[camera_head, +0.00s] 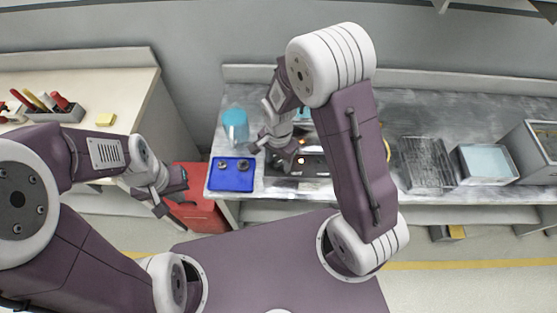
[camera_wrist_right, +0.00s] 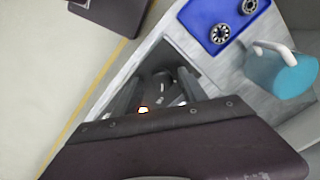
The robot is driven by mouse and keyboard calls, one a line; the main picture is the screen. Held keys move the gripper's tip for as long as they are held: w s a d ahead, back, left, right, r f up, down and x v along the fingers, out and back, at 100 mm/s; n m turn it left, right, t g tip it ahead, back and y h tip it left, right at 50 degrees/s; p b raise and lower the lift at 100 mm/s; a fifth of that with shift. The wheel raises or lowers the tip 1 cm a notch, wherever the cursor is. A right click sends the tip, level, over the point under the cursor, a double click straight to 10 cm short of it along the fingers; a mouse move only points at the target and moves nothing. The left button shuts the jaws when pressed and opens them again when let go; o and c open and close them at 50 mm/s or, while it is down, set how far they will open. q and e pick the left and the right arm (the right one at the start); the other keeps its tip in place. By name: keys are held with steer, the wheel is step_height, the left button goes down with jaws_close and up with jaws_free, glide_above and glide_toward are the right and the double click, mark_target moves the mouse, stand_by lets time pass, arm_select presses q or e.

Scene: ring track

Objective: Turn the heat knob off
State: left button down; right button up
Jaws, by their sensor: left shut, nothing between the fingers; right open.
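A dark heating unit (camera_head: 312,167) lies on the grey bench, with a small orange light showing on it. My right gripper (camera_head: 272,157) is open and points down at the unit's left part. In the right wrist view, the gripper's fingers (camera_wrist_right: 158,92) spread on either side of a dark, knob-like part (camera_wrist_right: 162,78), and the orange light glows close by. I cannot tell whether the fingers touch that part or which way the knob is turned. My left gripper (camera_head: 172,190) is shut and empty, away from the bench over a red box.
A blue tray (camera_head: 232,187) with two round metal parts lies just left of the unit. A light-blue jug (camera_head: 235,126) stands behind it. A dark rack (camera_head: 426,163) and a grey bin (camera_head: 485,163) stand at the right. The red box (camera_head: 196,212) is on the floor.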

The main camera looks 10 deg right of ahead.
steer(key=shift+w, duration=0.15)
steer(key=shift+a+f, duration=0.1)
steer(key=c, duration=0.5)
jaws_close()
